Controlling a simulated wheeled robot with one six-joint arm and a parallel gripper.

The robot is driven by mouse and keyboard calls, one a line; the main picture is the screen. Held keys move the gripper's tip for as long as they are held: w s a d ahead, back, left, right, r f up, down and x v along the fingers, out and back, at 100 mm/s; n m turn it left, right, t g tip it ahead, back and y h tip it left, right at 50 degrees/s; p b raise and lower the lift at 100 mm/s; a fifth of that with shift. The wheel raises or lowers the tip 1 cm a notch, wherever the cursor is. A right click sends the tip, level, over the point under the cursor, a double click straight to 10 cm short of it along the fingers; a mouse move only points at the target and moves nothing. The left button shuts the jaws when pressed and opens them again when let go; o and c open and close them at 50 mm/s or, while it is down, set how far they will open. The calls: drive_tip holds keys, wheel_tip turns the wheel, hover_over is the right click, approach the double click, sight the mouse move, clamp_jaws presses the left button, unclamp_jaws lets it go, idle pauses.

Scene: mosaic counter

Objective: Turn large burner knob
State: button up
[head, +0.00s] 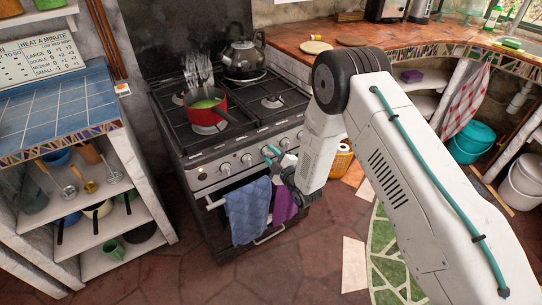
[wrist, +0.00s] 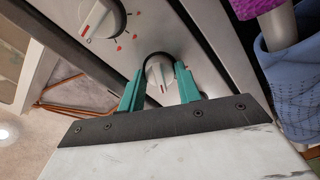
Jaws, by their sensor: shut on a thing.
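The stove (head: 212,150) has a row of white burner knobs along its front panel. My gripper (head: 271,152) is at this row, toward the right of the panel, and its teal fingertips show there. In the wrist view my gripper (wrist: 160,80) has one finger on each side of a white knob (wrist: 162,77) with a red mark, and is shut on it. Another white knob (wrist: 102,18) with a red line, and red markings beside it, is at the upper left. Part of the held knob is hidden by the fingers, and its burner cannot be told.
A red pot (head: 205,112) with a green content and a dark kettle (head: 243,58) stand on the stove. A blue towel (head: 248,210) and a purple towel (head: 284,203) hang from the oven handle below my gripper. The floor in front is clear.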

drive_tip(key=o, duration=1)
drive_tip(key=shift+d, duration=0.1)
drive_tip(key=v, duration=0.7)
drive_tip(key=shift+s+d, duration=0.2)
drive_tip(key=shift+s, duration=0.15)
clamp_jaws()
idle(0.8)
